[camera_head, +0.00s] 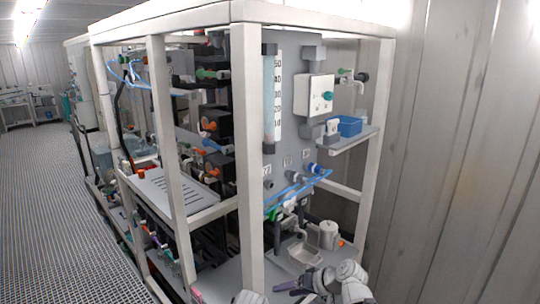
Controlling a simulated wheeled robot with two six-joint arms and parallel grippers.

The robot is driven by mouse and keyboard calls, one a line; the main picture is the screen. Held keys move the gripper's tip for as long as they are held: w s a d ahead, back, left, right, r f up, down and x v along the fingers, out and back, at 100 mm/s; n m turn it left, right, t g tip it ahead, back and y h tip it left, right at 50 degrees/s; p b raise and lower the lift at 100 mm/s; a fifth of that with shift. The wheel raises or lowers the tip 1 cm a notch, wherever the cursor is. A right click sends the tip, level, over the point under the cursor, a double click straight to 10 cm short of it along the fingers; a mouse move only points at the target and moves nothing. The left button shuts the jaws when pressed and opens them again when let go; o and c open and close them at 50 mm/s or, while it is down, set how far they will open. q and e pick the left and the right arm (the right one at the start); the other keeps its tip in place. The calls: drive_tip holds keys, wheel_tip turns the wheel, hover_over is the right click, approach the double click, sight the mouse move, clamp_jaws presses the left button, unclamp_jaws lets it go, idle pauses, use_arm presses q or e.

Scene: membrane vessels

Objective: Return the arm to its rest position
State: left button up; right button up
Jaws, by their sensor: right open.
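My right arm shows at the bottom edge of the head view, its white rounded links right of centre. Its right gripper (284,289) has dark fingers that point left, in front of the lower shelf of the white-framed rack (248,150). It is open, and I see nothing held in it. A small white part at the bottom edge, left of the right gripper, is cut off. I cannot make out my left gripper.
A clear tray (304,256) and a grey-white canister (328,234) stand on the lower shelf near the right gripper. Blue tubing (300,187) hangs above. A blue box (349,126) sits on a side shelf. The grated floor (60,220) at left is clear.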

drive_tip(key=s+d+f+m+g+h, duration=0.1)
drive_tip(key=s+d+f+g+h, duration=0.1)
drive_tip(key=s+d+f+h, duration=0.3)
drive_tip(key=s+d+f+g+h, duration=0.2)
drive_tip(key=s+d+f+h, duration=0.1)
drive_tip(key=s+d, duration=0.35)
drive_tip(key=s+a+f+n+g+h+b, duration=0.1)
drive_tip(key=s+a+f+n+b, duration=0.2)
drive_tip(key=s+a+f+b, duration=0.3)
drive_tip(key=a+f+b, duration=0.5)
drive_tip(key=f+b, duration=0.1)
drive_tip(key=b, duration=0.1)
drive_tip(key=shift+a+f+n, duration=0.25)
drive_tip(key=shift+f+n, duration=0.05)
drive_tip(key=shift+f, duration=0.05)
